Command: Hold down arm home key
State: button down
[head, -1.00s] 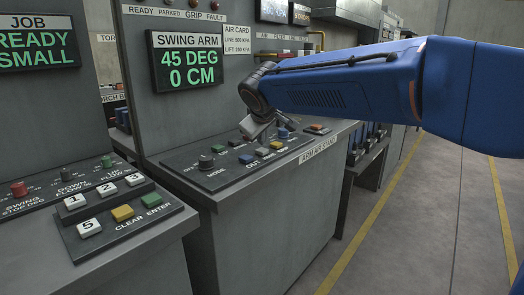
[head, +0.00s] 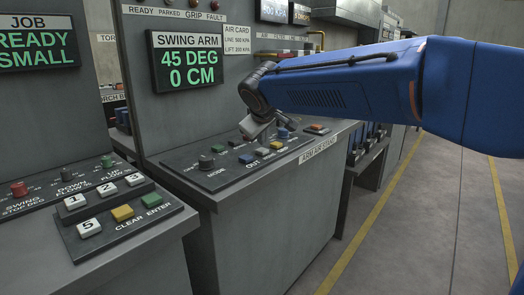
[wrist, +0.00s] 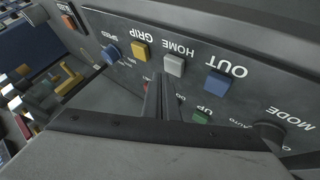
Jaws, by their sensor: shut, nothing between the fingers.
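The home key is a pale grey square button (wrist: 174,65) under the HOME lettering in the wrist view. In the head view the pale grey key (head: 262,152) sits between a blue and a yellow key on the swing arm panel (head: 215,178). My gripper (wrist: 161,80) is shut and empty, its fingertips pointing at the panel just beside the home key. Whether the tips touch anything cannot be told. In the head view my gripper (head: 254,136) is over the back of the key row. The display (head: 187,60) reads SWING ARM 45 DEG 0 CM.
Close by are the yellow GRIP key (wrist: 141,50), blue OUT key (wrist: 217,82), green UP key (wrist: 201,116), blue SPEED knob (wrist: 111,53) and dark MODE knob (wrist: 268,134). An orange-red button (head: 317,127) sits at the panel's right end. A numbered keypad (head: 104,202) stands at left.

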jog(key=shift+f, duration=0.15)
dwell(0.7)
jog(key=shift+f, duration=0.3)
